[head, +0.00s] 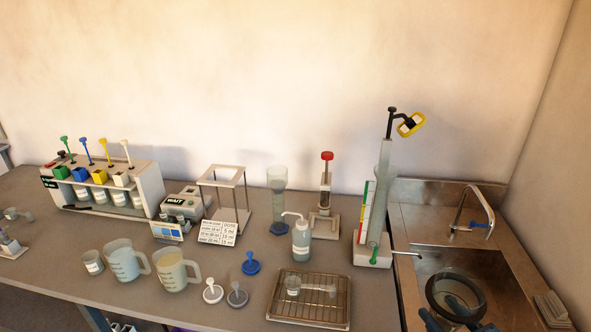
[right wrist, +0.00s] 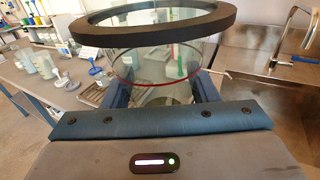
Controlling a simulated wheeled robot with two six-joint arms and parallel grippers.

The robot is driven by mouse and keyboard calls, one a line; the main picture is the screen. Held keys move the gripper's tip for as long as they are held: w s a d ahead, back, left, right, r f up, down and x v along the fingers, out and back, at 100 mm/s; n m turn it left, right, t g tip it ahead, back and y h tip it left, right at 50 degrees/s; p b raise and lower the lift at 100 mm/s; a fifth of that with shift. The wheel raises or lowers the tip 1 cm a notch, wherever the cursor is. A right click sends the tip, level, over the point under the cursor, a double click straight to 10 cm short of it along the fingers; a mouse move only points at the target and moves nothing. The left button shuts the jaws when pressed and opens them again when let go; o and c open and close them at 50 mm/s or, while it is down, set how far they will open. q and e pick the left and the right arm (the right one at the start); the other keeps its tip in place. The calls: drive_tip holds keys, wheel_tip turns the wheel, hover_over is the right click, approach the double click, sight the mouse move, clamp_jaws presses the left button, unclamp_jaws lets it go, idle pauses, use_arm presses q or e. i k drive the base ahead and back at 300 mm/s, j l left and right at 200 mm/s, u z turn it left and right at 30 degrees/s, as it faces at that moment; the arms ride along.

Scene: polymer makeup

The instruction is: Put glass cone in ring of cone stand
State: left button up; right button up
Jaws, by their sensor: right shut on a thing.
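The glass cone is clear, with a thick black rim (right wrist: 150,38) and a red line around its wall. In the head view its dark rim (head: 430,290) shows over the sink at the lower right. My right gripper (head: 458,318) is shut on the cone, its blue fingers on either side of the glass below the rim, as the right wrist view (right wrist: 162,92) also shows. The cone's lower part is mostly hidden. A pale open-frame stand (head: 221,170) on the bench looks like the cone stand; I cannot make out its ring clearly. My left gripper is out of view.
Two jugs (head: 122,262), a wash bottle (head: 301,240) and a wire-rack tray (head: 320,320) stand at the bench front. A tall glass column (head: 384,185) stands beside the sink (head: 420,265). A tap (head: 485,210) rises behind it. A dosing card (head: 217,234) stands before the frame stand.

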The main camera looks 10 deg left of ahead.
sight(228, 218)
drive_tip(key=j, duration=1.3)
drive_tip(key=k+j, duration=0.1)
drive_tip(key=j, duration=1.15)
drive_tip(key=i+j, duration=0.1)
drive_tip(key=j, duration=0.45)
drive_tip(key=i+j, duration=0.1)
drive_tip(key=j, duration=0.95)
drive_tip(key=i+j, duration=0.15)
drive_tip(key=j, duration=0.35)
drive_tip(key=i+j, duration=0.1)
drive_tip(key=j, duration=0.45)
